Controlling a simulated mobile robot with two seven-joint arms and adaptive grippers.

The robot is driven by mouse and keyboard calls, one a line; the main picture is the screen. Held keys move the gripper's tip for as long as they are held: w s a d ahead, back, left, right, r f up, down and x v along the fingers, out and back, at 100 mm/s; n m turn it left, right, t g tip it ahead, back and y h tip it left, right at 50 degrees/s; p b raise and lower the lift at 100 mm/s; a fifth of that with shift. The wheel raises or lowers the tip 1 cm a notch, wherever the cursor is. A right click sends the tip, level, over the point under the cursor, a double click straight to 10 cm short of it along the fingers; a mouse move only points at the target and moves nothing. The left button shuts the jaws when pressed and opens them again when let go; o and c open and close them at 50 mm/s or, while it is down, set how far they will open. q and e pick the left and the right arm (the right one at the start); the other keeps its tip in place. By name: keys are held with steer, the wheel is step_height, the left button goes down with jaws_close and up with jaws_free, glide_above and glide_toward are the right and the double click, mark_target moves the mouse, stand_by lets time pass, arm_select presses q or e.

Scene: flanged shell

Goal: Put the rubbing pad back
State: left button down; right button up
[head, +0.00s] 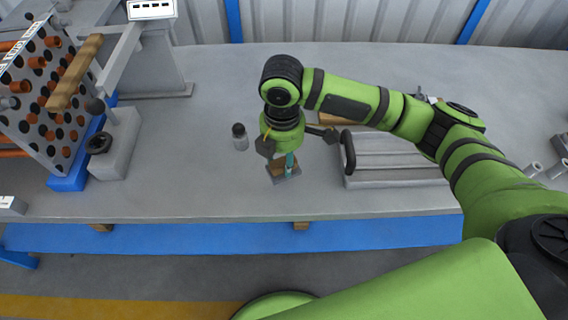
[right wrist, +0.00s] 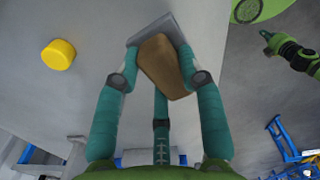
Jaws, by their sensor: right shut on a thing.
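My right gripper (head: 287,160) is over the table near its front edge, pointing down. It is shut on the rubbing pad, a brown block on a grey plate, seen between and below the fingers (head: 276,169). In the right wrist view, the teal fingers (right wrist: 160,85) close around the pad's brown block (right wrist: 165,66), with the grey plate beyond it. Whether the plate touches the table is hard to tell. My left gripper is absent from the head view; a small green and black arm part shows at the right of the wrist view, its jaws unclear.
A small bottle with a dark cap (head: 240,138) stands left of the gripper. A grey ribbed case (head: 395,160) with a black handle lies to the right. The perforated plate with copper tubes (head: 45,95) fills the left. A yellow round object (right wrist: 59,54) lies on the table.

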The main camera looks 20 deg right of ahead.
steer(key=shift+w+d+f, duration=0.3)
steer(key=shift+w+f, duration=0.15)
steer(key=shift+w, duration=0.2)
steer(key=shift+f, duration=2)
steer(key=o, duration=1.1)
steer(key=shift+f, duration=0.1)
step_height(320, 180, up, 12)
steer(key=shift+r, duration=0.15)
